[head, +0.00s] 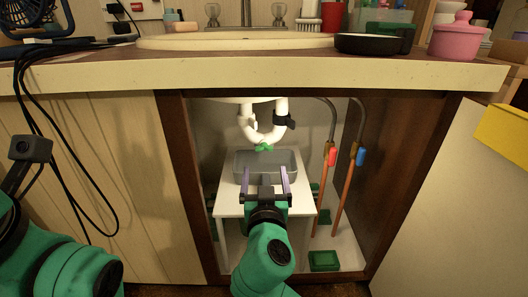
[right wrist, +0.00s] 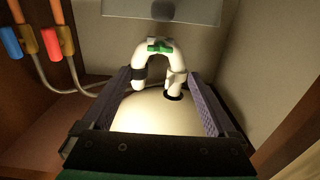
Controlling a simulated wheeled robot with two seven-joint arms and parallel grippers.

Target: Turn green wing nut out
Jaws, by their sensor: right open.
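The green wing nut (head: 264,147) sits at the bottom of the white U-shaped drain pipe (head: 262,132) under the sink. In the right wrist view the wing nut (right wrist: 160,46) shows at the bend of the pipe, which looks upside down there. My right gripper (head: 265,176) is inside the cabinet, below and in front of the wing nut. Its two purple fingers (right wrist: 163,97) are spread apart with nothing between them, and a gap separates them from the nut. My left arm shows at the left edge, but its gripper is not clearly visible.
A grey bin (head: 243,161) stands on a white stand (head: 229,203) under the pipe. Copper pipes with a red valve (head: 332,156) and a blue valve (head: 361,156) rise at the right. A green tray (head: 324,261) lies on the cabinet floor. The countertop (head: 250,72) overhangs the opening.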

